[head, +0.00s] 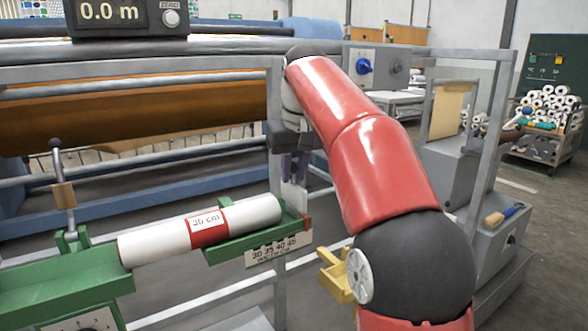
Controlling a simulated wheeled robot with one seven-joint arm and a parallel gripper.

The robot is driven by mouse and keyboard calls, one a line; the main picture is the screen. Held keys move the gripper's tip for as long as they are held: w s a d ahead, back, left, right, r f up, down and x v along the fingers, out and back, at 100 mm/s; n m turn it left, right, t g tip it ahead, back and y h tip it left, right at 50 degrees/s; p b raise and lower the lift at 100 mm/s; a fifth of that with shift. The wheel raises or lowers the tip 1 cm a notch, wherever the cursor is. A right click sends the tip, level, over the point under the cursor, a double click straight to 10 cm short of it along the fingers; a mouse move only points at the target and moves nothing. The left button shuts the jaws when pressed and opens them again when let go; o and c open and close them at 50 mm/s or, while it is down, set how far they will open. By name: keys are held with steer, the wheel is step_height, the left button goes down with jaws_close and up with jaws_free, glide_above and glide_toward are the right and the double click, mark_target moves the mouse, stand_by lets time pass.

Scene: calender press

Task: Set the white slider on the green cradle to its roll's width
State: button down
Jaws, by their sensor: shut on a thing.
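The green cradle (60,281) holds a white roll (160,243) with a red band, lying along it at a slant. The band's label (206,221) reads 30 cm or 20 cm; the first digit is unclear. A white scale plate (279,250) on the cradle's right part reads 30, 35, 40, 45, width cm. The white slider (293,196) stands upright behind the plate, near its 40 to 45 end. My gripper (294,168) points down onto the slider, its purple-grey fingers shut on the slider's top. A small red mark (306,222) shows beside the plate's right end.
A dial (95,322) sits on the cradle's front left. A yellow bracket (337,275) is right of the cradle. Machine posts and rollers stand behind. A brush (505,215) lies on the grey cabinet at right.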

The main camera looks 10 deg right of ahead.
steer(key=shift+a, duration=0.15)
steer(key=shift+s+a, duration=0.35)
steer(key=shift+a, duration=0.55)
steer(key=shift+s+a, duration=0.3)
steer(key=shift+a, duration=0.7)
steer(key=shift+s+a+p, duration=0.2)
steer(key=shift+s+a, duration=0.1)
steer(key=shift+a, duration=0.6)
steer(key=shift+s+a+p, duration=0.15)
steer(key=shift+s+a, duration=0.15)
steer(key=shift+a, duration=0.6)
steer(key=shift+s+a+p, duration=0.2)
steer(key=shift+s+a, duration=0.05)
steer(key=shift+a, duration=0.45)
steer(key=shift+s+a+p, duration=0.15)
steer(key=shift+s+a, duration=0.1)
steer(key=shift+a, duration=0.45)
steer(key=c, duration=1.2)
jaws_free()
